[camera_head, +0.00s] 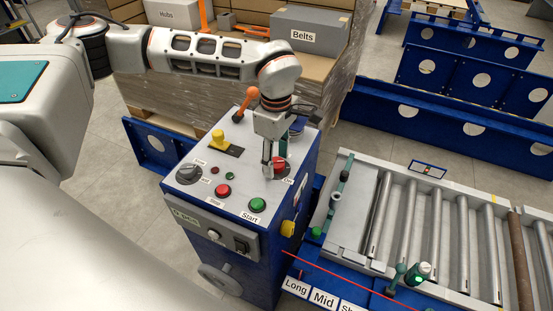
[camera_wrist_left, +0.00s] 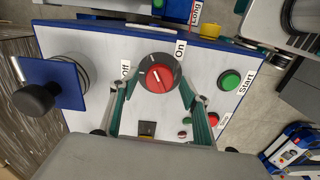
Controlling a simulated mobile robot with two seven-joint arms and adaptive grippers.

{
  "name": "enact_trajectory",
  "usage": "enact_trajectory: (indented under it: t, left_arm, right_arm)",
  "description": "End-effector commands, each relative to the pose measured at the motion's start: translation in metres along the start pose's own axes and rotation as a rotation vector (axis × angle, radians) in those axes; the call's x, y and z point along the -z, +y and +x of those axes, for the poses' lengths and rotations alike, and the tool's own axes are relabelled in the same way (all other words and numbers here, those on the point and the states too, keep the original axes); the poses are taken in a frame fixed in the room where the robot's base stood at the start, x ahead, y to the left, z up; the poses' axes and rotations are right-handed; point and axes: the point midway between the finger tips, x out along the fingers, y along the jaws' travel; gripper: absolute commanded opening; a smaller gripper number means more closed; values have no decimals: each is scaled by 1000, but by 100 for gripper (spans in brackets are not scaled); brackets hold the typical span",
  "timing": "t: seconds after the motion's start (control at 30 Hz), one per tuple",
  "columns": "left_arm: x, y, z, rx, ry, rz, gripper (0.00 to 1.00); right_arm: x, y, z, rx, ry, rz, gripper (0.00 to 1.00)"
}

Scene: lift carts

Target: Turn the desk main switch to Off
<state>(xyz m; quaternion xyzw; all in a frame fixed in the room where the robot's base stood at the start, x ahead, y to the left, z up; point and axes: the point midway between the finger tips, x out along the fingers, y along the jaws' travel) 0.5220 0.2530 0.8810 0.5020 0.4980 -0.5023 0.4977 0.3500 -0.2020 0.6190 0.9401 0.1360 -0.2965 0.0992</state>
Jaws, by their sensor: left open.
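The desk main switch is a red knob on a dark round base (camera_wrist_left: 147,73) on the sloped desk top, and it also shows in the head view (camera_head: 280,163), partly hidden by my gripper. In the left wrist view the On label (camera_wrist_left: 180,49) is at its upper right and the Off label (camera_wrist_left: 125,70) at its left. A short white mark is on the knob; I cannot tell exactly which label it points to. My left gripper (camera_head: 268,166) is open and points down at the switch; in its wrist view its fingers (camera_wrist_left: 158,84) stand either side of the knob, contact unclear. My right gripper is not in view.
The desk top also holds a green Start button (camera_head: 257,204), a red Stop button (camera_head: 223,191), a grey knob (camera_head: 188,173), a yellow control (camera_head: 217,138) and an orange-handled lever (camera_head: 247,98). A roller conveyor (camera_head: 405,225) is at right. Wrapped boxes (camera_head: 330,80) stand behind.

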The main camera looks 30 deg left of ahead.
Motion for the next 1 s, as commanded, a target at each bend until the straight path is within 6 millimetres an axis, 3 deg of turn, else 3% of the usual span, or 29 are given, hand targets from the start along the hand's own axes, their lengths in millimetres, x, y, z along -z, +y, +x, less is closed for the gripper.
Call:
enact_trajectory:
  t: [0.33,0.5,1.0]
  left_arm:
    - [0,0,5,-1,0,0,47]
    - [0,0,5,-1,0,0,8]
    - [0,0,4,-1,0,-95,8]
  right_arm:
    - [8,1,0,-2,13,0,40]
    - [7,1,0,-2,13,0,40]
    - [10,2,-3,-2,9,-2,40]
